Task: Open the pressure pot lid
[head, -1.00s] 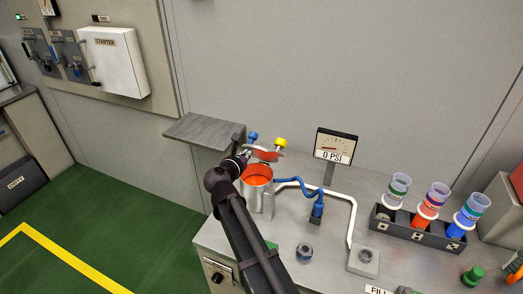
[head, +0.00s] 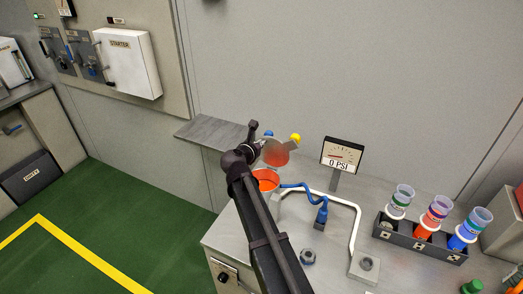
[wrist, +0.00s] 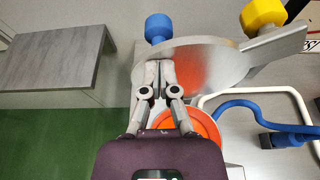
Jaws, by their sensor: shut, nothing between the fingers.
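The pressure pot (head: 266,181) stands on the bench with its orange interior showing. Its round metal lid (head: 277,153) is swung up, tilted steeply above the pot; its face reflects orange. In the wrist view the lid (wrist: 212,68) carries a blue knob (wrist: 158,27) and a yellow knob (wrist: 262,14) at its far side, and part of the orange pot opening (wrist: 200,128) shows below it. My gripper (wrist: 155,68) is shut and empty, its fingertips over the left part of the lid; I cannot tell whether they touch it.
A blue hose (head: 300,187) runs from the pot to a bench fitting beside a white pipe (head: 352,222). A gauge (head: 342,153) reading 0 PSI stands behind. A rack (head: 418,241) with several cups is at right. A grey shelf (head: 213,131) lies left of the lid.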

